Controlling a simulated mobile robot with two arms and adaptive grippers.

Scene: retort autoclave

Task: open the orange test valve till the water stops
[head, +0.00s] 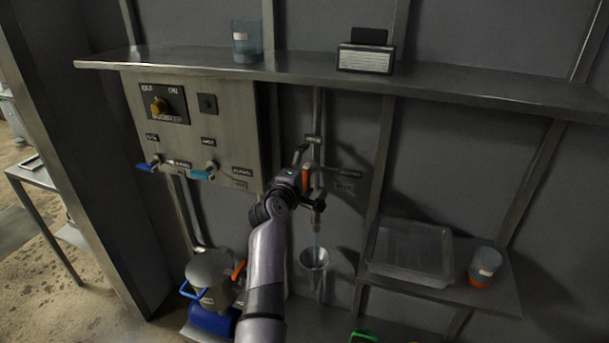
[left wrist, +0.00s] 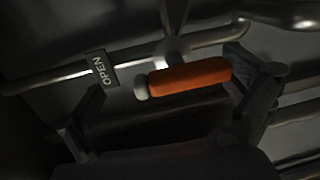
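The orange test valve handle (head: 305,180) is on a vertical pipe below the shelf. In the left wrist view the orange handle (left wrist: 190,77) lies crosswise between the fingers of my left gripper (left wrist: 168,105), which are spread wide. The right finger is close to the handle's right end; I cannot tell whether they touch. In the head view my left gripper (head: 312,184) is at the valve and partly hides it. A pale water stream (head: 316,240) shows below the outlet, above a funnel (head: 314,258). My right gripper is out of view.
An "OPEN" sign (left wrist: 98,68) is left of the handle in the wrist view. A metal shelf (head: 480,87) overhangs the valve. A control panel (head: 225,130) stands to the left. A lower shelf (head: 500,292) at right holds a clear tray (head: 410,272) and a cup (head: 485,262).

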